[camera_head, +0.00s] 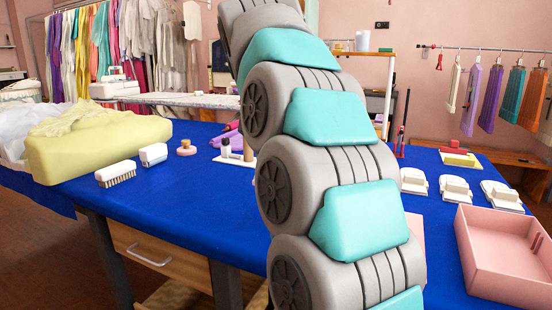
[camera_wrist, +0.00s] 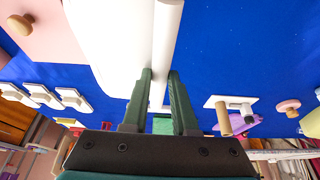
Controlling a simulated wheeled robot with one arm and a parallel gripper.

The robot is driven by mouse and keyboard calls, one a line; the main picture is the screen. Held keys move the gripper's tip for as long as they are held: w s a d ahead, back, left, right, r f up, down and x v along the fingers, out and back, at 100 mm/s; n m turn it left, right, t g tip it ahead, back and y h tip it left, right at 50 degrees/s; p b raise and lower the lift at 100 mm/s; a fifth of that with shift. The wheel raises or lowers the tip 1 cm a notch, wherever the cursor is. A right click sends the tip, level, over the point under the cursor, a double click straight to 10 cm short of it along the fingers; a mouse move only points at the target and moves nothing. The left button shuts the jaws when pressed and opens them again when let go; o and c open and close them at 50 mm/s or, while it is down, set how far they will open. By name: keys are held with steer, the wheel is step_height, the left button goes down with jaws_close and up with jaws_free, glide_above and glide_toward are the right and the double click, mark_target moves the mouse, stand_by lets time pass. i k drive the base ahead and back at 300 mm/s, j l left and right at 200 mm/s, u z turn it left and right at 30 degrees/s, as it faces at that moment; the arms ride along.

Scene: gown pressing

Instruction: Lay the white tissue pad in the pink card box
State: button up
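The pink card box (camera_head: 507,290) stands open on the blue table at the right front of the head view, and its visible inside is bare. In the wrist view the white tissue pad (camera_wrist: 110,35) is a large white slab with a long pale edge. My gripper (camera_wrist: 160,75) has its two green fingers on either side of that edge and appears shut on the pad. In the head view my arm hides the gripper and the pad. I cannot tell how high the pad is above the table.
A pink flat piece (camera_wrist: 45,42) with a wooden knob (camera_wrist: 20,23) lies beside the pad in the wrist view. Several white blocks (camera_head: 453,188) stand behind the box. A brush (camera_head: 115,174) and a yellow cushion-like block (camera_head: 95,145) are at the left.

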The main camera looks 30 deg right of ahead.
mark_target(506, 262)
steer(key=k+z, duration=0.1)
steer(key=z, duration=0.95)
steer(key=k+l+z, duration=0.15)
steer(key=k, duration=0.5)
